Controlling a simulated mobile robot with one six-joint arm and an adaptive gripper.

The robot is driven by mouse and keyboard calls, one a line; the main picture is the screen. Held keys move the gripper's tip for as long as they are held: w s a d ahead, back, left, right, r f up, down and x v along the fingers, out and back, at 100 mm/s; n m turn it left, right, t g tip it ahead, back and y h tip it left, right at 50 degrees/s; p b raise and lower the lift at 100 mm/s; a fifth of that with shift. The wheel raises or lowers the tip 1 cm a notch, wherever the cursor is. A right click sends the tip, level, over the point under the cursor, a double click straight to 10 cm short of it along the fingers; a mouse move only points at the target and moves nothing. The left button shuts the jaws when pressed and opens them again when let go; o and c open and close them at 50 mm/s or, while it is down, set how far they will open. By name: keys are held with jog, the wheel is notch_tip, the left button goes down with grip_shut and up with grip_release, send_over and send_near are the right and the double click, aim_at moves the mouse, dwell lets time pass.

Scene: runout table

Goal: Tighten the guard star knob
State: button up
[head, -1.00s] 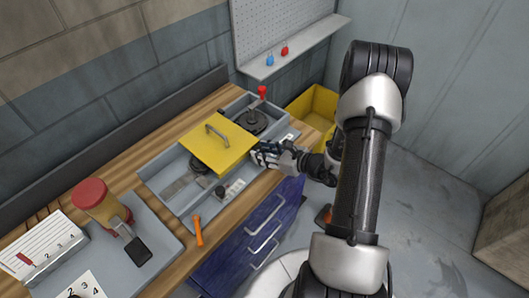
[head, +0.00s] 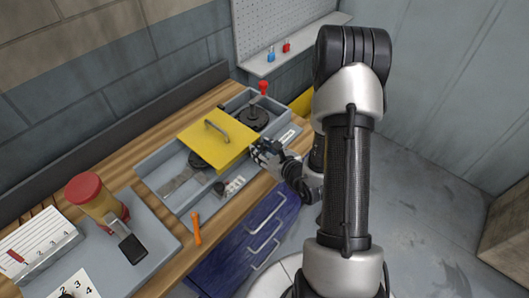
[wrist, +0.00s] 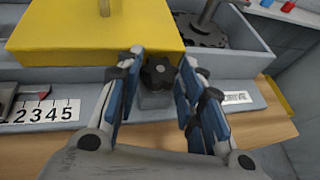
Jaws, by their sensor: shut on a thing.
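The star knob (wrist: 159,73) is a dark lobed knob on a grey block at the front edge of the machine, just below the yellow guard. My gripper (wrist: 161,60) has its blue-padded fingers on either side of the knob and is shut on it. In the head view my gripper (head: 264,153) is at the guard's right front corner, and it hides the knob there.
A red-capped jar (head: 95,200) stands farther left. Blue drawers (head: 240,235) lie below.

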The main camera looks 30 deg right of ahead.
jog(key=shift+a+m+h+b, duration=0.25)
jog(key=shift+m+h+b, duration=0.25)
jog(key=shift+m+h, duration=0.6)
jog(key=o, duration=1.1)
jog(key=shift+c, duration=0.2)
jog(key=shift+d, duration=0.1)
